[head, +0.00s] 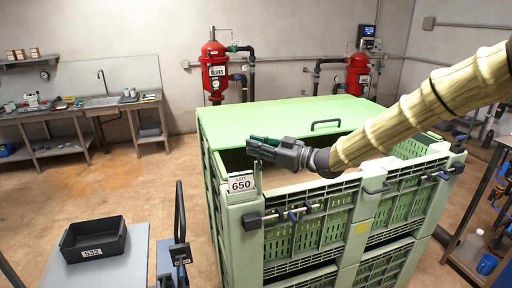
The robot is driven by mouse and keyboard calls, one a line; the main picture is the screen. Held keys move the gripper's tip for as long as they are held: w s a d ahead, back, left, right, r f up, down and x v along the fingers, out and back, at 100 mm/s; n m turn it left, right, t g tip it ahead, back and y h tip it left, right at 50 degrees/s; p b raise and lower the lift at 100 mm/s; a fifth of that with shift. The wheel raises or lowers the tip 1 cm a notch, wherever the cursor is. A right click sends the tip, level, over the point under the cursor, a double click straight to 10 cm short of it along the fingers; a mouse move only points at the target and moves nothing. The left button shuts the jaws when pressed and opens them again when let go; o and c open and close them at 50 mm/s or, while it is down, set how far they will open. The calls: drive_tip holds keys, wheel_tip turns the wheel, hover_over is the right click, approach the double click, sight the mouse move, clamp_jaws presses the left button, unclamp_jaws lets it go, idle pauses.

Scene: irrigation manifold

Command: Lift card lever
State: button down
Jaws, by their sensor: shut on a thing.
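A small upright piece, which looks like the card lever (258,174), stands at the card's right edge. My gripper (256,148) reaches in from the right, just above the card. Its dark fingers are closed at the top of this lever. The fingers hide the contact, and the exact grip is too small to see.
A green lid (265,120) with a dark handle covers the bin's far part. The near part is open. A black tray (93,240) marked 532 lies on a grey surface (131,258) at left. Red tanks (214,72) stand behind. Floor between bin and sink bench (101,102) is clear.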

drive_tip(key=b, duration=0.1)
drive_tip(key=d+m+b, duration=0.1)
drive_tip(key=shift+w+d+f+t+y+b, duration=0.1)
drive_tip(key=shift+w+f+t+y+b, duration=0.1)
drive_tip(key=shift+f+t+y+b, duration=0.15)
drive_tip(key=shift+w+d+r+m+t+y+b, duration=0.15)
drive_tip(key=shift+d+r+m+t+y+b, duration=0.25)
drive_tip(key=shift+m+b, duration=0.4)
drive_tip(key=c, duration=1.4)
unclamp_jaws()
drive_tip(key=shift+d, duration=0.1)
drive_tip(key=shift+c, duration=0.2)
drive_tip(key=v, duration=1.2)
drive_tip(key=shift+f, duration=0.15)
